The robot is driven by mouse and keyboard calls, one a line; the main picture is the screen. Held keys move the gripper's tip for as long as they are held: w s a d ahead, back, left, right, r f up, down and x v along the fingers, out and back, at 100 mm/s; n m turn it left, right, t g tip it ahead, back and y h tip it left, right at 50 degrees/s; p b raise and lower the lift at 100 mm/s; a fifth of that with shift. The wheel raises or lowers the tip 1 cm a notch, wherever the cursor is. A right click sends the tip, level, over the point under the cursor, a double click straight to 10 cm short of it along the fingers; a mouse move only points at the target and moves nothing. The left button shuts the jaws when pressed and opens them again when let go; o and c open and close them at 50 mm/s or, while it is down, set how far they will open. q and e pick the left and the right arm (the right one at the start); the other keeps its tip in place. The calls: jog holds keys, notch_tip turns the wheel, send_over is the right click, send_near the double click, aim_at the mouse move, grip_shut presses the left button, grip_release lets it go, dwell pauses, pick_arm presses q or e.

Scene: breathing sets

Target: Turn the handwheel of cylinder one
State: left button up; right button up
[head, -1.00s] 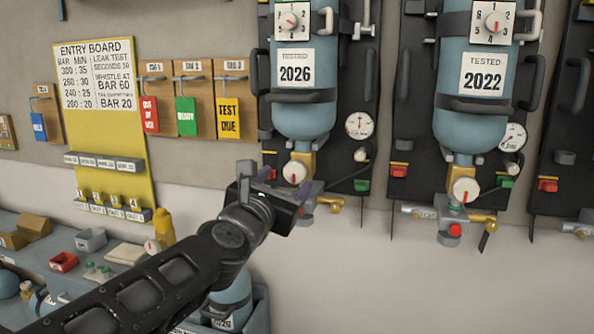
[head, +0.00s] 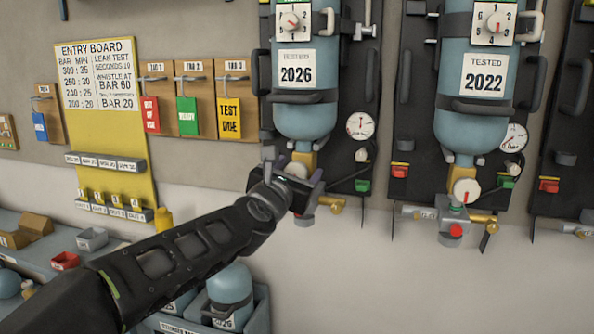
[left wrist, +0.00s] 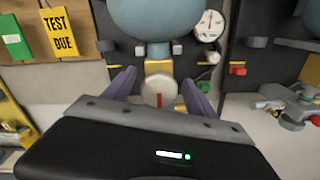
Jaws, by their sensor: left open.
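The left blue cylinder (head: 304,118) hangs upright on a dark backplate and bears a 2026 label. Its handwheel is white with a red mark and shows in the left wrist view (left wrist: 157,93), under a brass neck (left wrist: 158,66). In the head view my left gripper (head: 291,178) covers most of that handwheel. My left gripper is open, with one purple finger on each side of the handwheel in the left wrist view. I cannot tell whether the fingers touch it. My right gripper is not in view.
A second cylinder (head: 470,120) labelled 2022, with its own handwheel (head: 467,190), hangs to the right. A pressure gauge (head: 361,125) and a brass outlet (head: 332,203) sit close to my gripper. A yellow entry board (head: 105,130) is at left. Open wall lies below.

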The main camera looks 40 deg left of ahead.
pick_arm(q)
jog(key=c, duration=1.4)
